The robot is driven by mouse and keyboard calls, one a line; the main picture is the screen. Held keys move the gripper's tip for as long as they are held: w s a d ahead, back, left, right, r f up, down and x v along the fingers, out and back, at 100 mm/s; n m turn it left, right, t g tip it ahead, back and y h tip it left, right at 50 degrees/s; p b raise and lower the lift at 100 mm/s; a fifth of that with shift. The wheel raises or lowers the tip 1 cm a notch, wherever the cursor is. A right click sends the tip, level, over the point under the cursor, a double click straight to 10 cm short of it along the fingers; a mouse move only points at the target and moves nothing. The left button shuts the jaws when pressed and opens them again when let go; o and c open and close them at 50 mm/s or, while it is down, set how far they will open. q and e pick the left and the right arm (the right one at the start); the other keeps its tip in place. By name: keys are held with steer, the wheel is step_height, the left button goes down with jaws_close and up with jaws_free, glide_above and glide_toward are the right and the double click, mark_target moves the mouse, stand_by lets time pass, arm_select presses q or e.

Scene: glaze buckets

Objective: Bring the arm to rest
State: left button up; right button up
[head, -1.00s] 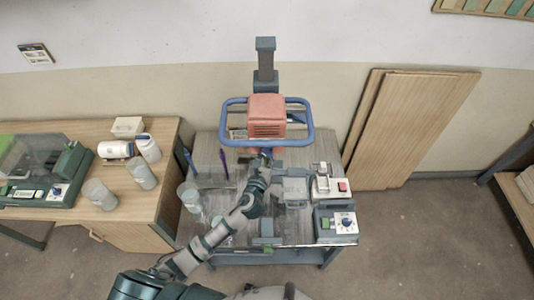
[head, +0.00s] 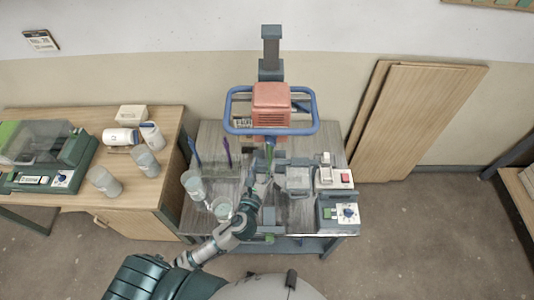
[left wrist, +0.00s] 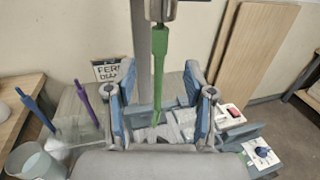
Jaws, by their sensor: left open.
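My left gripper (head: 262,184) is over the grey work table (head: 215,140), in front of the mixer. In the left wrist view its two fingers (left wrist: 154,82) stand wide apart with nothing gripped between them. A green mixing paddle (left wrist: 158,65) hangs upright from the mixer's chuck, seen beyond and between the fingers. The paddle (head: 269,151) shows small under the red mixer head (head: 271,104) in the head view. My left arm reaches in from the bottom of the head view. My right gripper is not in view.
Clear cups (head: 193,186) stand left of my arm, by a rack with blue and purple paddles (head: 227,152). A switch box (head: 334,177) and dial box (head: 340,213) stand at right. A wooden side table (head: 170,125) holds jars, more cups and a scale.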

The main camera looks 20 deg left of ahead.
arm_select(q)
steer(key=s+a+f+n+g+y, duration=0.1)
steer(key=s+a+f+n+g, duration=0.3)
steer(key=n, duration=0.5)
steer(key=s+a+f+n+g+y, duration=0.2)
steer(key=s+f+n+g, duration=0.15)
steer(key=f+n, duration=0.35)
steer(key=s+f+n+g+h, duration=0.2)
steer(key=s+f+n+g, duration=0.1)
steer(key=s+n, duration=0.55)
steer(key=s+f+n+g+h, duration=0.1)
steer(key=s+f+n+g, duration=0.25)
steer(key=s+n, duration=0.45)
step_height(320, 180, down, 30)
steer(key=r+n+g+b, duration=0.1)
steer(key=g+b, duration=0.1)
steer(key=b, duration=0.3)
steer(key=s+a+f+g+b, duration=0.1)
steer(key=s+f+b, duration=0.3)
steer(key=s+f, duration=1.4)
step_height(320, 180, down, 4)
steer(key=shift+s+a+f, duration=0.15)
steer(key=shift+s+a, duration=0.25)
steer(key=shift+a, duration=0.3)
